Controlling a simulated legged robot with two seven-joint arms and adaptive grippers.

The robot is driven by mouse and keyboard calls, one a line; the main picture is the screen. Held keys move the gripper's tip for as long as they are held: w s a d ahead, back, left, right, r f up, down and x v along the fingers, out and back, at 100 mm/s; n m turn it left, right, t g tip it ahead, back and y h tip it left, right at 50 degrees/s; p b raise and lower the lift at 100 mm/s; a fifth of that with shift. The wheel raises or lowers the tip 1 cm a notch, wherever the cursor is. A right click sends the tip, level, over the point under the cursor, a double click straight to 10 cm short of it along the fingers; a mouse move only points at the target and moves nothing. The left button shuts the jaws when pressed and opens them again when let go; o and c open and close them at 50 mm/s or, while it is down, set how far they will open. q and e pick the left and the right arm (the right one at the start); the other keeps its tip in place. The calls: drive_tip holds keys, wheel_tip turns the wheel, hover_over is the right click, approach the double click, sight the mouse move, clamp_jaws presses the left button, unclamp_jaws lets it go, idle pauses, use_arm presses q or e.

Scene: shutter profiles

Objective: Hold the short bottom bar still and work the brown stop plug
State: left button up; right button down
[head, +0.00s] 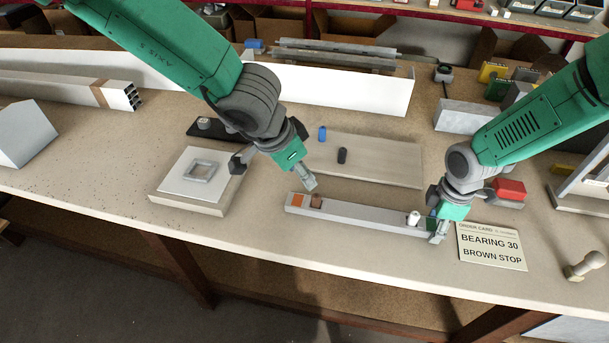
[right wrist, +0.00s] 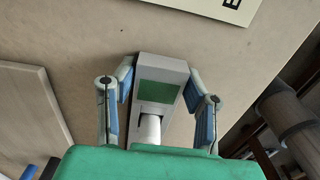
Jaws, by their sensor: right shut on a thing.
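The short bottom bar (head: 365,219) is a pale grey profile lying on the bench, with an orange mark at its left end and a green mark at its right end. The brown stop plug (head: 316,201) stands at the bar's left end beside the orange mark. A white plug (head: 413,217) stands near the right end. My right gripper (head: 438,233) is shut on the bar's right end; the right wrist view shows its fingers either side of the bar (right wrist: 160,68). My left gripper (head: 310,184) hangs just above the brown plug, apart from it; its finger gap is unclear.
An order card (head: 491,246) reading "BEARING 30 BROWN STOP" lies right of the bar. A beige board (head: 385,160) behind carries a blue plug (head: 322,133) and a black plug (head: 342,155). A pale block with a square frame (head: 199,171) stands left. The bench front is clear.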

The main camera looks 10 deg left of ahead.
drive_tip(key=c, duration=0.9)
unclamp_jaws()
drive_tip(key=shift+o, duration=0.2)
drive_tip(key=shift+r+p, duration=2.8)
drive_tip(key=shift+r, duration=0.75)
drive_tip(key=shift+f, duration=0.15)
